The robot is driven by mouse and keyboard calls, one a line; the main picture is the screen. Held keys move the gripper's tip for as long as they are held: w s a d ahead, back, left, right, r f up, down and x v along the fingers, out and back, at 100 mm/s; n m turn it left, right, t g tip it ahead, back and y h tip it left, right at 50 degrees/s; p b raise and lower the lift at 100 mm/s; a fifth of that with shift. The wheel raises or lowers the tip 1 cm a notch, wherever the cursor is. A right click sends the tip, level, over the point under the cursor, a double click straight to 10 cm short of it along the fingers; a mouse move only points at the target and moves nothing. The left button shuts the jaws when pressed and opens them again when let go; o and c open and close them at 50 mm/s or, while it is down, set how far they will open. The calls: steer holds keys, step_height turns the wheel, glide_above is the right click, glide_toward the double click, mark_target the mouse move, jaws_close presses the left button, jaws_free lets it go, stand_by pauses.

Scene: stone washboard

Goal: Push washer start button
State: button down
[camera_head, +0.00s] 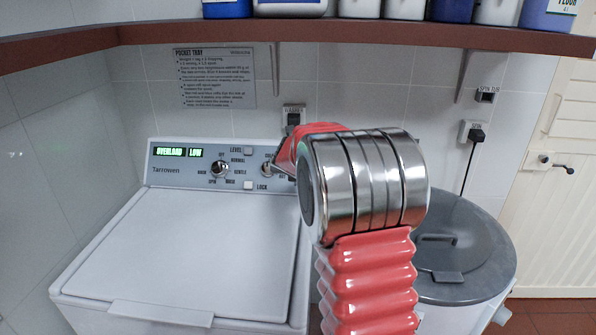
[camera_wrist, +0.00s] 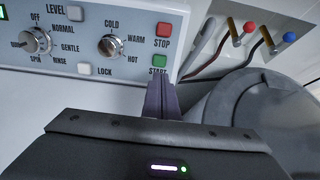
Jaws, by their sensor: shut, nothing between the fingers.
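The white washer (camera_head: 200,245) stands at the left in the head view, lid closed, with its control panel (camera_head: 175,178) along the back. In the wrist view the green START button (camera_wrist: 160,62) sits at the panel's lower right, below the red STOP button (camera_wrist: 163,30). My gripper (camera_wrist: 162,84) is shut and empty. Its fingertips are just below the green button in the wrist view, overlapping the START label. I cannot tell whether they touch the panel. In the head view my arm hides the START and STOP buttons and my fingers.
Knobs (camera_wrist: 111,45) and white LEVEL and LOCK buttons lie left of START. Red and blue taps (camera_wrist: 249,28) are at the right. A grey-lidded round tub (camera_head: 470,240) stands right of the washer. A brown shelf (camera_head: 300,34) with bottles runs above.

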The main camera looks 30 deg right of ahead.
steer(key=shift+x, duration=5.15)
steer(key=shift+x, duration=0.85)
steer(key=shift+r, duration=0.1)
steer(key=v, duration=1.4)
